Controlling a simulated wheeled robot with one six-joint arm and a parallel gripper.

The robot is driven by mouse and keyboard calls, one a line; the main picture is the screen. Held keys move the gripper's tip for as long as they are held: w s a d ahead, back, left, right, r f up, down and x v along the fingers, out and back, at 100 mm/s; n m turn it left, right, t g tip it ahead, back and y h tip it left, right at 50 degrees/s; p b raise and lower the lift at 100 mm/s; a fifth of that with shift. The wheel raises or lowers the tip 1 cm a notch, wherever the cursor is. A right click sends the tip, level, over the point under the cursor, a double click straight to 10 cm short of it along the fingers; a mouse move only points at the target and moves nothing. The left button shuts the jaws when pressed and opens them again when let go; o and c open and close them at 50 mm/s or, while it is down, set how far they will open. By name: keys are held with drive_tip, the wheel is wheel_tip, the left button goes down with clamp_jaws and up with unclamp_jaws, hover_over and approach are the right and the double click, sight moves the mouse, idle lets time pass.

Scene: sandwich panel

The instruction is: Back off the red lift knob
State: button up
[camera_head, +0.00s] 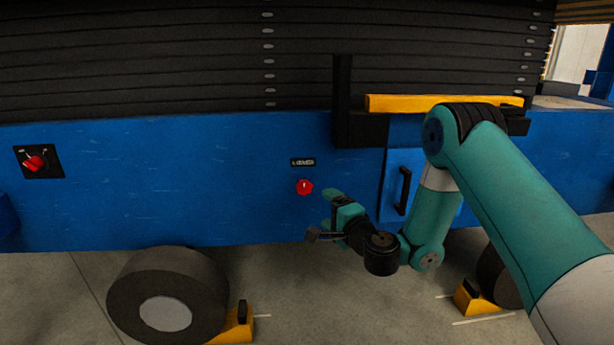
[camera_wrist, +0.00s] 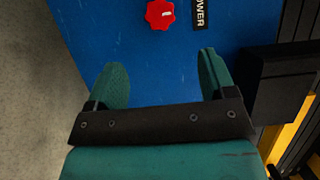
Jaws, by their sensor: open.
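The red knob (camera_head: 304,187) sits on the blue side panel (camera_head: 240,165), just below a small dark label (camera_head: 303,162). It also shows near the top of the wrist view (camera_wrist: 160,14), beside a label (camera_wrist: 199,12) of which the letters "OWER" can be read. My gripper (camera_head: 322,214) is in front of the panel, to the right of and below the knob in the head view. Its two teal fingers (camera_wrist: 160,82) are spread apart with nothing between them. The knob lies beyond the fingertips, apart from them.
A red switch on a black plate (camera_head: 38,161) is at the panel's left. A black bracket (camera_head: 343,110) and yellow bar (camera_head: 440,103) stick out above my gripper. A door with a black handle (camera_head: 403,190) is at right. A wheel (camera_head: 168,296) and yellow chock (camera_head: 236,324) stand below.

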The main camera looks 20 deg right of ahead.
sight(305, 189)
drive_tip(key=p+x, duration=0.5)
drive_tip(key=x, duration=0.5)
drive_tip(key=shift+a, duration=0.2)
drive_tip(key=shift+x, duration=0.8)
drive_tip(key=shift+d, duration=0.1)
drive_tip(key=c, duration=0.9)
